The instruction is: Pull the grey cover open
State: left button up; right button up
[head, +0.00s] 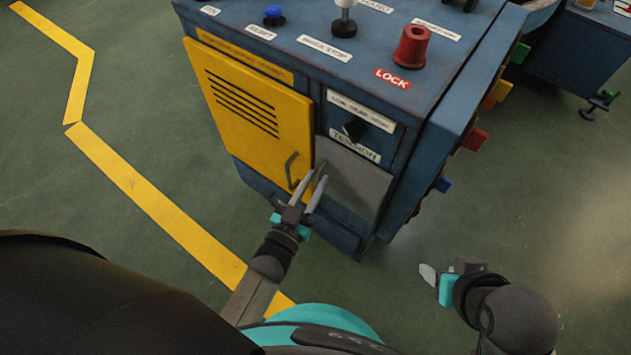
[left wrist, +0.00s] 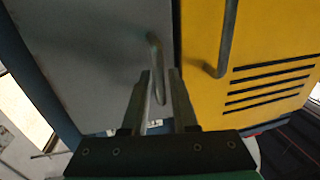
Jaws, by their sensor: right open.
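The grey cover (head: 355,185) is a flat panel on the front of the blue machine, right of the yellow door, and looks shut. In the left wrist view the grey cover (left wrist: 85,50) fills the left side, with its bar handle (left wrist: 153,50) near the edge beside the yellow door. My left gripper (head: 315,181) is in front of the cover's left edge. Its fingers (left wrist: 160,73) are apart, with the lower handle between them; I cannot tell whether they touch it. My right gripper (head: 432,275) is open and empty, low at the right, away from the machine.
The yellow door (head: 250,110) with its own handle (head: 291,170) is shut beside the cover. A black knob (head: 354,128) sits above the cover. A red lock button (head: 411,46) is on top. Coloured blocks (head: 475,138) stick out on the right side. Green floor in front is clear.

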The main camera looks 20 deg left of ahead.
pick_arm(q)
jog(key=shift+w+d, duration=0.1)
jog(key=shift+w, duration=0.3)
jog(key=shift+c, duration=0.2)
grip_shut()
dwell(1.0)
